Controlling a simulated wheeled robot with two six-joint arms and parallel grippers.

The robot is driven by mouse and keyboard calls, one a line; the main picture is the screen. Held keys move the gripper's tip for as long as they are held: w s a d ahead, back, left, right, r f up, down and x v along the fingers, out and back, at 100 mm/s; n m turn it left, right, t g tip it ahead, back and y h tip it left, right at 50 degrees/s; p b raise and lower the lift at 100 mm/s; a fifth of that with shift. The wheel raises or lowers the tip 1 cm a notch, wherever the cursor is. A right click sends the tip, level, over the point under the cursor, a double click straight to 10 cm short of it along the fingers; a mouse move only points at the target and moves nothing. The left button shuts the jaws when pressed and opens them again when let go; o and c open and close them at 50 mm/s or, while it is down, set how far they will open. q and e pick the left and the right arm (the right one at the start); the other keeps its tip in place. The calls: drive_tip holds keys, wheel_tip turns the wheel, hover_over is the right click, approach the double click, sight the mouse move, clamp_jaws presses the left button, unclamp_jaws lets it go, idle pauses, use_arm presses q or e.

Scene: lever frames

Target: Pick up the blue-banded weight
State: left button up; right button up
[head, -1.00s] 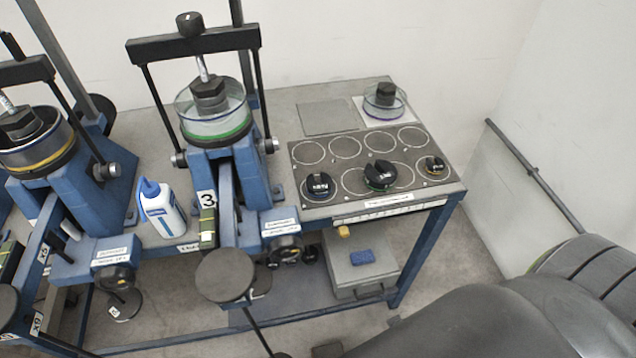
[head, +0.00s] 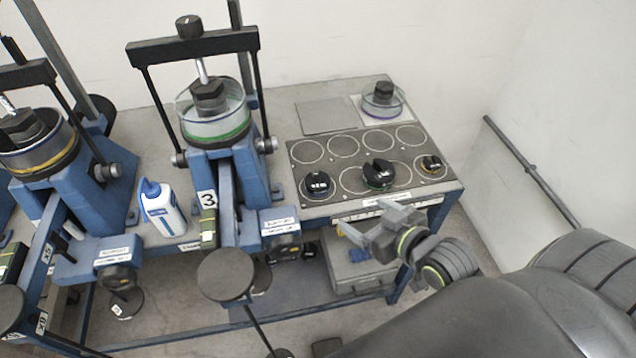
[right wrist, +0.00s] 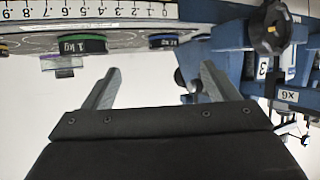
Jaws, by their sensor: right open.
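The blue-banded weight (head: 317,185) is a black knobbed disc at the front left of the grey tray (head: 345,172). It also shows in the right wrist view (right wrist: 168,41), ahead of the fingers, partly cut by the tray edge. A green-banded weight (head: 378,176) stands to its right, and a small orange-banded one (head: 431,165) farther right. My right gripper (head: 361,217) is open and empty in front of the bench edge, apart from the weights. Its two fingers also show spread in the right wrist view (right wrist: 160,70). My left gripper is out of view.
The blue lever frame (head: 225,170) with a green-banded cell stands left of the tray. A white bottle (head: 162,210) stands beside it. A glass dish with a dark weight (head: 383,100) sits at the back right. Several tray rings are empty.

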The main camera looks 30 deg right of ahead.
drive_tip(key=p, duration=0.1)
approach(320, 183)
drive_tip(key=shift+t, duration=0.3)
drive_tip(key=x, duration=0.5)
drive_tip(key=shift+w+d+f, duration=0.1)
drive_tip(key=shift+w+f, duration=0.1)
drive_tip(key=shift+f, duration=0.3)
drive_tip(key=shift+w+f+p, duration=0.1)
drive_tip(key=shift+w+p, duration=0.25)
drive_tip(key=shift+w, duration=0.15)
drive_tip(key=x, duration=0.3)
drive_tip(key=shift+w+p, duration=0.1)
drive_tip(key=shift+p, duration=0.3)
drive_tip(key=shift+w+a+f, duration=0.2)
drive_tip(key=shift+w, duration=0.25)
drive_tip(key=shift+c, duration=0.3)
drive_tip(key=shift+r, duration=0.1)
drive_tip(key=c, duration=1.2)
